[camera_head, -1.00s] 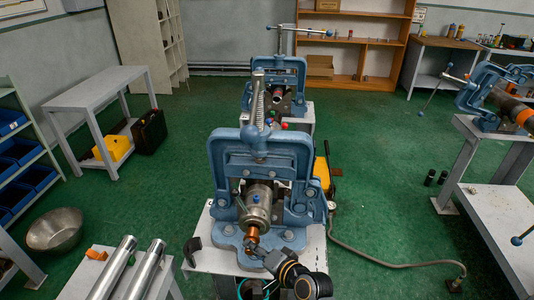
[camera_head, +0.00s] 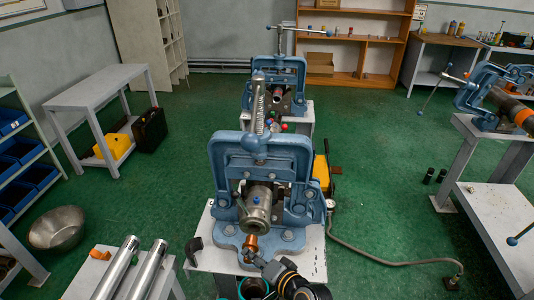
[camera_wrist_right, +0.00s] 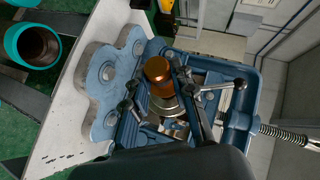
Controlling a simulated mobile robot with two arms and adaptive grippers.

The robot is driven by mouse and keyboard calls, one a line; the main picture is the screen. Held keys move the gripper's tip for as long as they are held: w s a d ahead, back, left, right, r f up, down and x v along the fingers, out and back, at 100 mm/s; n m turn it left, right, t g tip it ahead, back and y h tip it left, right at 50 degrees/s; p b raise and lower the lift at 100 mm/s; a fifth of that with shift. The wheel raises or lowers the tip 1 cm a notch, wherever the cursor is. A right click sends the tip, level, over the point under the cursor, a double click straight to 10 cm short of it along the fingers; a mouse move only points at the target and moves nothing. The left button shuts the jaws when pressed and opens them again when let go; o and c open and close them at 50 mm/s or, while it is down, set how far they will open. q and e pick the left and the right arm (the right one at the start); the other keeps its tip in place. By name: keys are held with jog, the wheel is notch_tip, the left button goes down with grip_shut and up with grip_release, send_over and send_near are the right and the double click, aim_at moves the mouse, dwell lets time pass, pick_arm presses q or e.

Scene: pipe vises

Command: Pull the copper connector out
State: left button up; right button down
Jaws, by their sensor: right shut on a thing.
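The copper connector (camera_head: 250,243) is at the near end of the steel pipe fitting (camera_head: 258,205), which is held in the near blue vise (camera_head: 262,150). In the right wrist view the connector (camera_wrist_right: 157,70) is an orange-brown cylinder between the fingers, with the metal fitting just behind it. My right gripper (camera_head: 254,259) comes from below and is shut on the connector; its fingers also show in the right wrist view (camera_wrist_right: 157,92). Whether the connector still sits inside the fitting is hard to tell. My left gripper is not in view.
The near vise stands on a light bench top (camera_head: 313,262). A table with shiny steel pipes (camera_head: 148,268) is at lower left, beside a metal bowl (camera_head: 57,229). Another vise bench (camera_head: 490,185) is at right. A hose (camera_head: 395,260) lies on the green floor.

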jog(key=s+r+m+g+p, duration=0.1)
jog(key=m+g+p, duration=0.1)
jog(key=g, duration=0.2)
jog(key=s+r+m+g+y+p, duration=0.1)
jog(key=m+g+p, duration=0.2)
jog(key=g, duration=0.2)
jog(key=s+r+m+g+p, duration=0.1)
jog(key=r+m+g+p, duration=0.1)
jog(key=g, duration=0.3)
jog(key=shift+s+a+m+y+p, duration=0.3)
jog(key=shift+s+a+y+p, duration=0.1)
jog(key=shift+p, duration=0.1)
dwell(0.6)
